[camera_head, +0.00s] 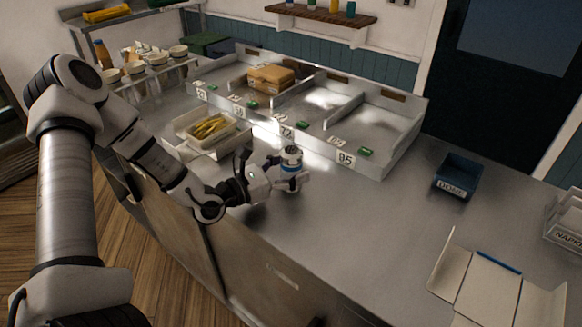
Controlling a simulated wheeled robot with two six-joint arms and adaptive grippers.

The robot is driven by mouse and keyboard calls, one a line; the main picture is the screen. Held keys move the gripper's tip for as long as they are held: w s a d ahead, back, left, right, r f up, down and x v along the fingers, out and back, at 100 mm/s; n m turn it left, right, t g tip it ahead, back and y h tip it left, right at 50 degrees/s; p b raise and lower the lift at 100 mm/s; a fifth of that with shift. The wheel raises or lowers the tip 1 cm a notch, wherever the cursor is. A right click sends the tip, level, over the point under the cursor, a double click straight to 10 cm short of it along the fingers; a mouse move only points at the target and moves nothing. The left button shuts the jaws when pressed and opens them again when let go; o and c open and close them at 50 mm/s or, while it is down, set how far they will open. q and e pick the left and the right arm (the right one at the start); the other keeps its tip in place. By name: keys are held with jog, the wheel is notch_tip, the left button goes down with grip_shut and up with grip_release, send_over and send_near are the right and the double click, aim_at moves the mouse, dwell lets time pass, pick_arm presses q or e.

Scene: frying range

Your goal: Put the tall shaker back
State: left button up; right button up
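A shaker (291,154) with a pale top and a blue band stands upright at the near side of the divided steel station. My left gripper (284,173) is at the shaker, with its fingers around the lower body. The fingers hide part of the shaker. I cannot tell whether they press on it or whether its base touches the counter. My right gripper is not in view.
The station (393,163) has numbered bays, one holding a yellow-brown box (270,77). A tray of fries (208,128) is left of the gripper. A blue bin (458,174) and an open carton (489,290) are at right. The steel counter (370,220) is clear between.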

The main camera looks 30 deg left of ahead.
pick_arm(q)
jog(key=shift+r, duration=0.1)
jog(key=shift+s+r, duration=0.1)
jog(key=shift+s+a+p, duration=0.25)
jog(key=shift+s+p, duration=0.1)
jog(key=shift+p, duration=0.05)
jog(key=p+v, duration=1)
jog(key=v, duration=0.1)
jog(key=shift+d+r, duration=0.1)
jog(key=shift+r, duration=0.15)
jog(key=shift+s+f, duration=0.15)
jog(key=shift+f, duration=0.1)
